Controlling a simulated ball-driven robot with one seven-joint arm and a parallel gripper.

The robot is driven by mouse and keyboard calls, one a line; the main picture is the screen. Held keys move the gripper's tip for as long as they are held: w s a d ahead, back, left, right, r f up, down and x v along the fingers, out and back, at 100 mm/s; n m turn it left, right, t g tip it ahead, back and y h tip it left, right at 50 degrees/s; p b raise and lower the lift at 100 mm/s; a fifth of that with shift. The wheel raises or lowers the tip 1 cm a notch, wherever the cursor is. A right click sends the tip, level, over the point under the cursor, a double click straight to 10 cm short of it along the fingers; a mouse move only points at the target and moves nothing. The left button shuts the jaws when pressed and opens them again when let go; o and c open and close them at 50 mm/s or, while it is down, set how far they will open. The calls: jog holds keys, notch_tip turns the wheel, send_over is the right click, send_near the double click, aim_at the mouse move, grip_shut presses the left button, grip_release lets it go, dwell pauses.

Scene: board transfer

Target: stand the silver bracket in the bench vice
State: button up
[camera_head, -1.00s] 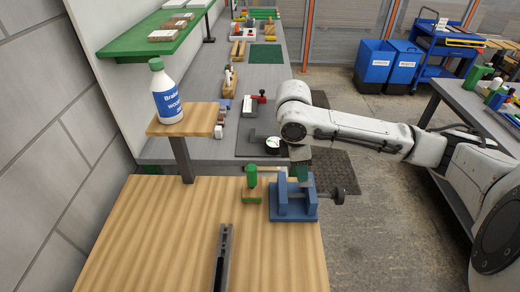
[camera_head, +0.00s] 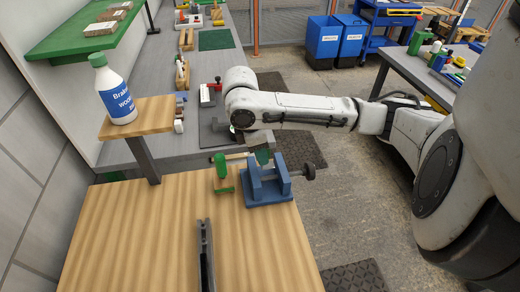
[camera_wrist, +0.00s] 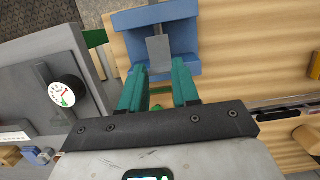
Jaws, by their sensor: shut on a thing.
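The blue bench vice (camera_head: 268,192) stands on the right edge of the wooden bench top, and it also shows in the wrist view (camera_wrist: 185,65). My gripper (camera_head: 262,157) is just above and behind it in the head view, mostly hidden by the arm and the vice. In the wrist view the green fingers of my gripper (camera_wrist: 159,74) are shut on the silver bracket (camera_wrist: 158,48). The bracket's grey plate shows past the fingertips, over the vice's middle. I cannot tell whether it touches the vice; its lower end is hidden.
A dark metal bar (camera_head: 205,255) lies at the front of the bench. A white bottle (camera_head: 115,90) stands on a raised wooden shelf. A round dial gauge (camera_wrist: 66,92) is at left in the wrist view.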

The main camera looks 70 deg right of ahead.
jog(key=shift+w+a+b+x, duration=0.1)
jog(key=shift+w+b+x, duration=0.1)
jog(key=shift+b+x, duration=0.75)
jog(key=shift+w+a+b+x, duration=0.2)
jog(key=shift+b+x, duration=0.3)
jog(key=shift+x, duration=0.75)
jog(key=shift+w+a+b+x, duration=0.1)
jog(key=shift+w+b+x, duration=0.1)
jog(key=shift+b+x, duration=0.75)
jog(key=shift+x, duration=0.8)
jog(key=shift+a, duration=0.15)
jog(key=o, duration=1.1)
jog(key=shift+w+a+f, duration=0.1)
jog(key=shift+w+f, duration=0.05)
jog(key=d+v, duration=0.1)
jog(key=v, duration=1)
jog(key=shift+p, duration=0.3)
